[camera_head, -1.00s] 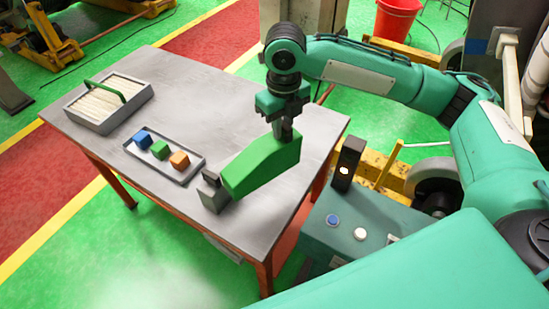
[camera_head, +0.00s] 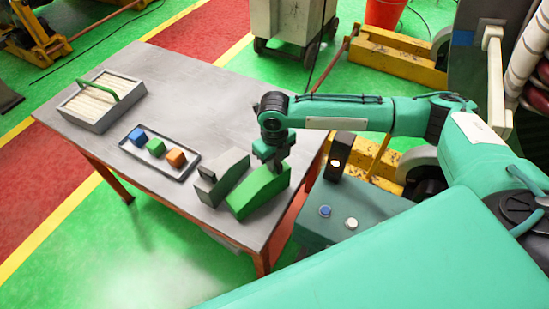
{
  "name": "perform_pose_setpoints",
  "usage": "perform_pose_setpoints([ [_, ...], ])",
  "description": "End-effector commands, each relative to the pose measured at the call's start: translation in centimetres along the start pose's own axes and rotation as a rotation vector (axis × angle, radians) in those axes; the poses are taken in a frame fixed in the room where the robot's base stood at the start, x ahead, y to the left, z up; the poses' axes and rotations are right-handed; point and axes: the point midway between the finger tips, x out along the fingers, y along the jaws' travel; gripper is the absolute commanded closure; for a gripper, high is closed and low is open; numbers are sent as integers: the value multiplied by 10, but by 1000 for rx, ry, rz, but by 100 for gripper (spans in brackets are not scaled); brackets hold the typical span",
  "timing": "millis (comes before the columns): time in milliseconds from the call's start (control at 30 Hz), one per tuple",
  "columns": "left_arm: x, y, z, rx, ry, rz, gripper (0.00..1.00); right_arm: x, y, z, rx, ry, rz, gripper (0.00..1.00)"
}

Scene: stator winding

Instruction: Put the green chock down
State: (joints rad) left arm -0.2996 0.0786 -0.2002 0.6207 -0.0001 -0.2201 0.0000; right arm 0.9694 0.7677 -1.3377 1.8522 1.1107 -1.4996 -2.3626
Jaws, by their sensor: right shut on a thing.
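The green chock (camera_head: 256,193) is a wedge at the right front part of the grey table (camera_head: 195,80). It sits low, at or very near the tabletop; I cannot tell whether it touches. My right gripper (camera_head: 277,165) comes down from above and is shut on the chock's tall rear end, hiding part of it. A grey chock (camera_head: 222,176) stands on the table just left of the green one, roughly parallel to it. My left gripper is not in view.
A small tray (camera_head: 183,171) with a blue, a green and an orange cube lies left of the chocks. A grey box with a green handle (camera_head: 72,110) stands at the far left. A control box (camera_head: 335,232) with buttons and a dark post (camera_head: 338,155) stand right of the table.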

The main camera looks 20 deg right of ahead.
Motion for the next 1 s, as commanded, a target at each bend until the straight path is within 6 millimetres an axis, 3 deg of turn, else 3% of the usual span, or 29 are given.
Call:
perform_pose_setpoints([
  [300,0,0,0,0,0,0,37,2,0,1,0,-2,1,100],
  [333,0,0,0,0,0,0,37,2,0,0,0,-1,0,80],
  [433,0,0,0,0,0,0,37,2,0,0,0,-1,0,62],
  [800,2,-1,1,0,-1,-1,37,-3,0,1,1,-3,0,62],
  [1000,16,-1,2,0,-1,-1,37,-35,-1,2,1,-7,-1,62],
])
